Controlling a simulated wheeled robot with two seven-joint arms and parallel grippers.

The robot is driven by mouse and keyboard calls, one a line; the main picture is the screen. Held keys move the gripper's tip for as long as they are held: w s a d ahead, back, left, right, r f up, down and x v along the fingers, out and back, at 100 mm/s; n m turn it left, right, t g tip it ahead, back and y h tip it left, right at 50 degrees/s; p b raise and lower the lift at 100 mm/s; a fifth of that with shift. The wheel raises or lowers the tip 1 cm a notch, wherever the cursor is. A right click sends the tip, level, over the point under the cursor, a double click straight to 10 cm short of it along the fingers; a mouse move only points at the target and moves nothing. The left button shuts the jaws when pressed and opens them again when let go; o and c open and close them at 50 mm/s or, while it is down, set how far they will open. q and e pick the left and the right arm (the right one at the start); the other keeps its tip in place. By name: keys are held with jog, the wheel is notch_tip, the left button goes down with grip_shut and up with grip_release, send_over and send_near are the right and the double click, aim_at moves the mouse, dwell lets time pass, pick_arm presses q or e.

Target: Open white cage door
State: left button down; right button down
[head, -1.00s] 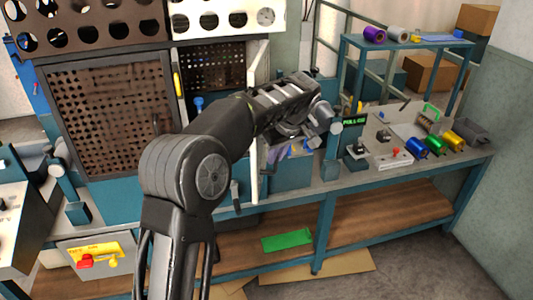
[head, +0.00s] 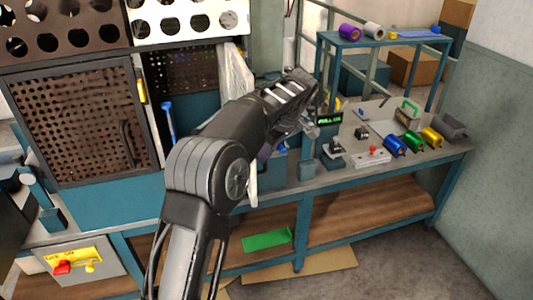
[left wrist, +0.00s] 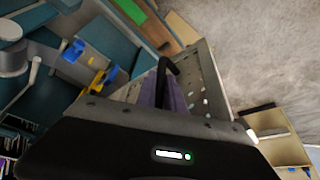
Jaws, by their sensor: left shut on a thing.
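The white cage door (head: 238,85) stands swung out from the frame, seen nearly edge-on to the right of the cage opening (head: 185,75). In the left wrist view, a pale panel with small holes (left wrist: 207,85) carries a dark curved handle (left wrist: 168,75). My left gripper (left wrist: 165,98) is shut on this handle, with purple finger surfaces beside it. My right gripper is in neither view.
A closed dark perforated door (head: 75,120) is on the left. A blue tool (head: 168,120) hangs by the opening. The workbench (head: 345,180) on the right holds coloured spools (head: 413,142), a fixture (head: 333,150) and a small lit sign (head: 329,119). Floor shows at lower right.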

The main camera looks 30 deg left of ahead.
pick_arm(q)
jog(key=c, duration=1.5)
grip_release()
jog(key=shift+a, duration=0.25)
jog(key=shift+o, duration=0.2)
jog(key=shift+d, duration=0.1)
jog(key=p+v, duration=0.4)
jog(key=v, duration=0.3)
jog(key=shift+r, duration=0.35)
jog(key=shift+d, duration=0.15)
